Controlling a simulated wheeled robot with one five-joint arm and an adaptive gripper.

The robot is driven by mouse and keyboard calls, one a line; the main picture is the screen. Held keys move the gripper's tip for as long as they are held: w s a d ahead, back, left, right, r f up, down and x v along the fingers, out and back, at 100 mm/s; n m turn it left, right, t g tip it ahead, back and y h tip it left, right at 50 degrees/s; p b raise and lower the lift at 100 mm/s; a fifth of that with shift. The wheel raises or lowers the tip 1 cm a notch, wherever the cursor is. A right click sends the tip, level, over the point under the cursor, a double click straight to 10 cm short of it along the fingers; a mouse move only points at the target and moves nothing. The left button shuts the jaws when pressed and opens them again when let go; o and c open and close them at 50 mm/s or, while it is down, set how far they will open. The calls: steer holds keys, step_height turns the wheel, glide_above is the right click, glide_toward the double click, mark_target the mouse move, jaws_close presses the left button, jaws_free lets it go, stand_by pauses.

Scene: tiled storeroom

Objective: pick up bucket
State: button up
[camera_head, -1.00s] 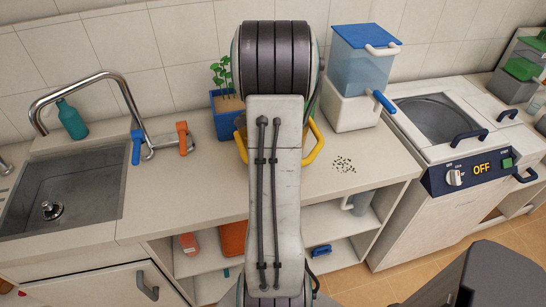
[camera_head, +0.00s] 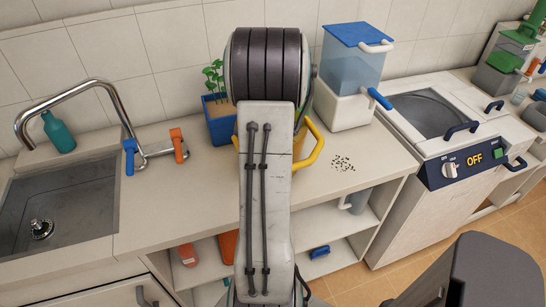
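A yellow item with a thick side handle (camera_head: 316,147) stands on the counter behind my arm. My arm hides most of it, so I cannot tell for sure that it is the bucket. A small yellow part also shows at the arm's left edge. My gripper is not in view, hidden behind my raised arm, so its contact with the yellow item cannot be seen.
A blue planter (camera_head: 220,121) stands left of the yellow item. A blue-lidded dispenser (camera_head: 354,60) and scattered dark grains (camera_head: 343,164) are to its right. A sink with a tap (camera_head: 60,205) is left, and a fryer (camera_head: 468,158) right.

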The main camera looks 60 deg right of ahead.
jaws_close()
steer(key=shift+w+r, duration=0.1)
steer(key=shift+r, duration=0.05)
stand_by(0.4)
